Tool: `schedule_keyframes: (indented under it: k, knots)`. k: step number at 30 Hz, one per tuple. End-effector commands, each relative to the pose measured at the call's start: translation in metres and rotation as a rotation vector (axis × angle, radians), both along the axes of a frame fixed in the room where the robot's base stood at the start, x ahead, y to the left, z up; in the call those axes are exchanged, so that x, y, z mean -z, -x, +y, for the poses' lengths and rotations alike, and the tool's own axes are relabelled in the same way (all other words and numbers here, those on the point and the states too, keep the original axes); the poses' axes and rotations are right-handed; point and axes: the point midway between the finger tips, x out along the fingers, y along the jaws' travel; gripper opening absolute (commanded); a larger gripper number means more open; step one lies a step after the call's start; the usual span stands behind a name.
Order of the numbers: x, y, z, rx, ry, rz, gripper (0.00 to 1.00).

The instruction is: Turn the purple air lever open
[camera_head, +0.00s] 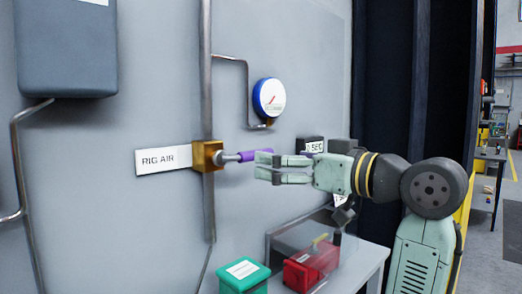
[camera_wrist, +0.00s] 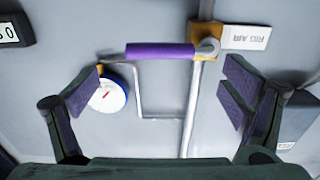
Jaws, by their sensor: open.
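The purple air lever (camera_head: 248,154) sticks out sideways to the right from a brass valve (camera_head: 208,156) on a vertical pipe, beside a "RIG AIR" label (camera_head: 160,160). It lies roughly horizontal. My gripper (camera_head: 264,168) is at the lever's free right end in the head view, fingers pointing left toward the wall. In the wrist view, my gripper (camera_wrist: 160,92) has its fingers spread wide, with the purple lever (camera_wrist: 160,50) across the upper middle of the gap. The fingers do not close on it. Whether any finger touches the lever cannot be told.
A blue-rimmed gauge (camera_head: 269,98) hangs above the lever. A dark display box (camera_head: 311,146) is behind my gripper. A grey cabinet (camera_head: 66,48) is at upper left.

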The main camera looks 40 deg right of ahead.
Motion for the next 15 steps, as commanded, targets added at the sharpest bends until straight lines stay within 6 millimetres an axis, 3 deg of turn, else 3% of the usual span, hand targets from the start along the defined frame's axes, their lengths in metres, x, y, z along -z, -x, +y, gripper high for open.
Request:
schedule_keyframes:
  k: [6,15]
  knots:
    - [-0.002,-0.039,0.003,-0.001,-0.001,0.001,0.93]
    - [0.0,-0.059,0.005,0.002,0.0,-0.001,0.93]
